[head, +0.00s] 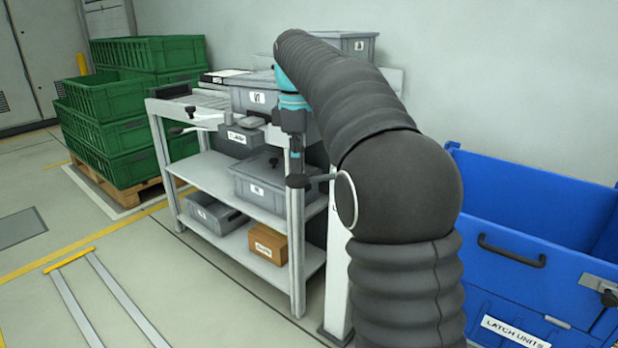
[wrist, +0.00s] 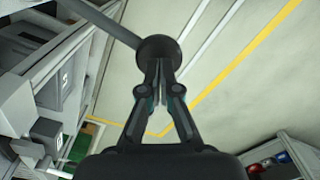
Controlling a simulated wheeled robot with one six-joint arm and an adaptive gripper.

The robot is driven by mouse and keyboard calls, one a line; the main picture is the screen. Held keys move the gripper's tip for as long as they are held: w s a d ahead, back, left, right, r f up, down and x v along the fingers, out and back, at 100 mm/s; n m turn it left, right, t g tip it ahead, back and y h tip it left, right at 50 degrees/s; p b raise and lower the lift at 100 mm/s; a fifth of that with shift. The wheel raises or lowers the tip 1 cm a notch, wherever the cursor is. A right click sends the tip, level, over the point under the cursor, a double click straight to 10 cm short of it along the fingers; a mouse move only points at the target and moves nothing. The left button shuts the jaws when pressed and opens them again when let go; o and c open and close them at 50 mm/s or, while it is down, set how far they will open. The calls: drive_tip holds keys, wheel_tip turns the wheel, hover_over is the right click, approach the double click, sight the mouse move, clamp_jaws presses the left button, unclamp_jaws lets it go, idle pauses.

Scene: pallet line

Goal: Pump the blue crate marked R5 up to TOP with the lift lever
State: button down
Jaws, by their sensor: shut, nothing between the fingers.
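My gripper (head: 297,170) points down beside the grey shelf cart, fingers closed together. In the wrist view its fingertips (wrist: 158,66) are at the round black knob (wrist: 158,48) of a grey lever rod (wrist: 108,22); the knob hides the exact contact. In the head view the knob (head: 299,181) is right under the fingertips, and the rod (head: 326,178) runs roughly level to the right, toward a white post (head: 339,270) partly behind my arm. A big blue container (head: 535,265) labelled LATCH UNITS stands at the right. I see no R5 or TOP mark.
The shelf cart (head: 297,265) with grey boxes and an orange-brown box (head: 267,243) is close to my gripper. Green crates (head: 115,135) stand on a pallet (head: 118,188) at the back left. The floor at the front left is mostly clear.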

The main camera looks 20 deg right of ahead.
sight(296, 179)
drive_tip(key=shift+f+b, duration=0.4)
drive_tip(key=shift+f, duration=0.4)
drive_tip(key=shift+s+a+f+b, duration=0.1)
drive_tip(key=shift+a+f+b, duration=0.1)
drive_tip(key=shift+f, duration=0.2)
drive_tip(key=shift+s+a+f+b, duration=0.1)
drive_tip(key=shift+f+b, duration=0.1)
drive_tip(key=shift+f, duration=0.15)
drive_tip(key=shift+s+a+f+b, duration=0.15)
drive_tip(key=shift+f+b, duration=0.3)
drive_tip(key=shift+f, duration=0.4)
drive_tip(key=shift+a+f+b, duration=0.1)
drive_tip(key=shift+f+b, duration=0.35)
drive_tip(key=shift+f, duration=0.5)
